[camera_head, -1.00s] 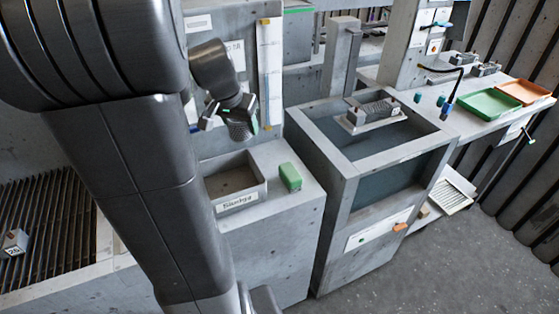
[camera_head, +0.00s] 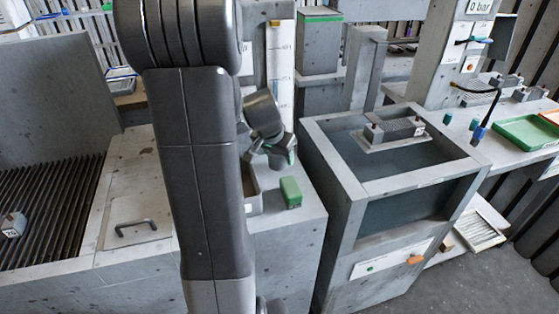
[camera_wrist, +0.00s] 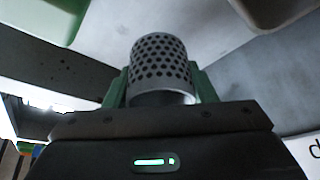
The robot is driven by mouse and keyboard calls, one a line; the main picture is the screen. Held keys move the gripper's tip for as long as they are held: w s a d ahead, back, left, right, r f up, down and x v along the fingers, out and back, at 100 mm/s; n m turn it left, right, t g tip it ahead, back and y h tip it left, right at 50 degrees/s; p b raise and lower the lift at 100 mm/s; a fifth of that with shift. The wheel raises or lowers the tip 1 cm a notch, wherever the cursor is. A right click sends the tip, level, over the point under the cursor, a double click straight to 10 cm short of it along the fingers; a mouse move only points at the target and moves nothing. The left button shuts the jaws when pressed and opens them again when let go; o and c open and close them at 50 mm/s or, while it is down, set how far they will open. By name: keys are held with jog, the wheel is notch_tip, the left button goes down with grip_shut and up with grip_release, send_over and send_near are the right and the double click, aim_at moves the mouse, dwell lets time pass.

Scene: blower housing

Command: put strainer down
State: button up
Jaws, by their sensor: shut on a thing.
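The strainer (camera_wrist: 160,66) is a grey metal cylinder with many round holes, seen large in the wrist view. My gripper (camera_wrist: 160,85) is shut on it, with a green finger on each side. In the head view my gripper (camera_head: 280,152) is over the grey bin (camera_head: 252,190) on the concrete counter. The strainer cannot be made out clearly there. My arm hides much of the bin.
A green block (camera_head: 291,191) stands on the counter just right of the bin. A concrete tank with an open frame top (camera_head: 330,150) stands to the right. A slatted grate (camera_head: 50,205) and a plate with a handle (camera_head: 137,228) lie to the left.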

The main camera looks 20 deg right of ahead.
jog(key=shift+f, duration=0.8)
jog(key=shift+f, duration=0.2)
jog(key=o, duration=1)
jog(key=shift+o, duration=0.2)
jog(key=shift+r, duration=0.15)
jog(key=shift+r, duration=0.25)
jog(key=v, duration=1.1)
jog(key=shift+a+r, duration=0.15)
jog(key=shift+r, duration=0.1)
jog(key=shift+s, duration=0.1)
